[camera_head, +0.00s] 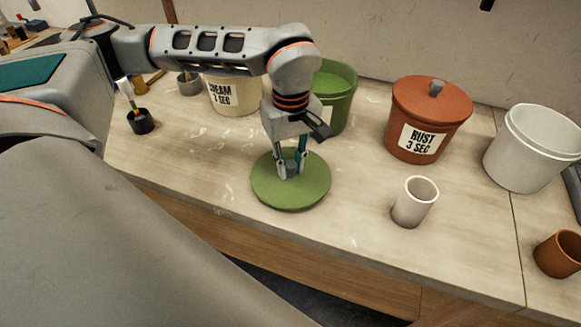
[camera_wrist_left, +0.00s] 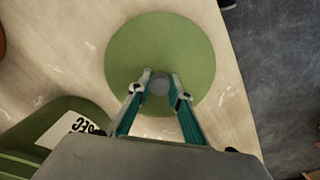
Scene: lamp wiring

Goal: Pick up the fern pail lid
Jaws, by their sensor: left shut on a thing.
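The fern pail lid (camera_head: 290,192) is a round green disc with a grey knob at its middle. It is at the bench's front half in the head view, and I cannot tell whether it touches the bench top. My left gripper (camera_head: 291,172) points down over it and is shut on the knob. In the left wrist view the lid (camera_wrist_left: 160,50) lies beyond the fingers, with the knob between the fingertips (camera_wrist_left: 160,84). The green fern pail (camera_head: 336,98) stands open behind my left arm, its label partly hidden. My right gripper does not show.
A cream pail (camera_head: 233,98) stands at the back left. A lidded rust pail (camera_head: 427,117) stands right of the fern pail. A white pail (camera_head: 530,150), a pale cup (camera_head: 413,203) and a brown cup (camera_head: 558,254) are at the right. A dark pot (camera_head: 140,122) holds a brush.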

